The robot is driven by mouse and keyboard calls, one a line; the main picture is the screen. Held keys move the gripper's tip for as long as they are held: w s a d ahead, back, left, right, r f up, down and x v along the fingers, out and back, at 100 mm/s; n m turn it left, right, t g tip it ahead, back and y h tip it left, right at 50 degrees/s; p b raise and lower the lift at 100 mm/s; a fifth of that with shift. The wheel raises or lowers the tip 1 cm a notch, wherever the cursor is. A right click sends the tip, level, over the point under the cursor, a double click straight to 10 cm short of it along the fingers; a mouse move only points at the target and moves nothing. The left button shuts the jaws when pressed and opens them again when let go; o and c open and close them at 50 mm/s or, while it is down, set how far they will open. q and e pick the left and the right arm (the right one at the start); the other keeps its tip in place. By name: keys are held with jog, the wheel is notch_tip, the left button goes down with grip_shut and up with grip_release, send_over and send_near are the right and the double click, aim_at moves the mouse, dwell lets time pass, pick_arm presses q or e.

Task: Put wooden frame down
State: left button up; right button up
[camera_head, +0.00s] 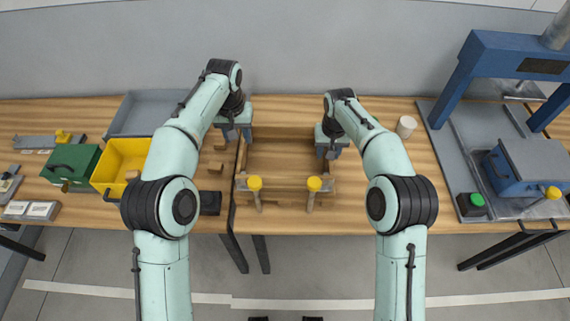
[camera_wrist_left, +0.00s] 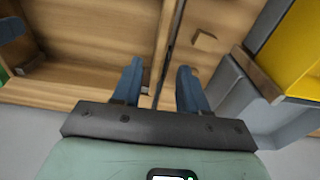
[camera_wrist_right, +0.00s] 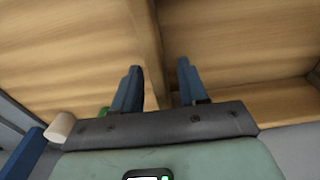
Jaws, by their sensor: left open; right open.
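The wooden frame (camera_head: 285,185) lies flat on the wooden table in the middle of the head view, with its near rail toward me. My left gripper (camera_head: 238,136) is at its left side, pointing down. In the left wrist view the open fingers (camera_wrist_left: 160,85) stand over the frame's side edge (camera_wrist_left: 163,45), on either side of it. My right gripper (camera_head: 328,151) is at the frame's right side. In the right wrist view its open fingers (camera_wrist_right: 158,85) straddle the side rail (camera_wrist_right: 148,35). I cannot tell whether any finger touches the wood.
Two yellow-topped clamps (camera_head: 255,184) (camera_head: 314,184) stand at the near rail. A yellow bin (camera_head: 122,158), a green box (camera_head: 72,163) and a grey tray (camera_head: 142,112) lie left. A blue press (camera_head: 470,65), a blue box (camera_head: 530,165) and a white cup (camera_head: 406,126) are right.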

notch_tip(320, 180, up, 12)
jog(key=shift+s, duration=0.4)
dwell(0.7)
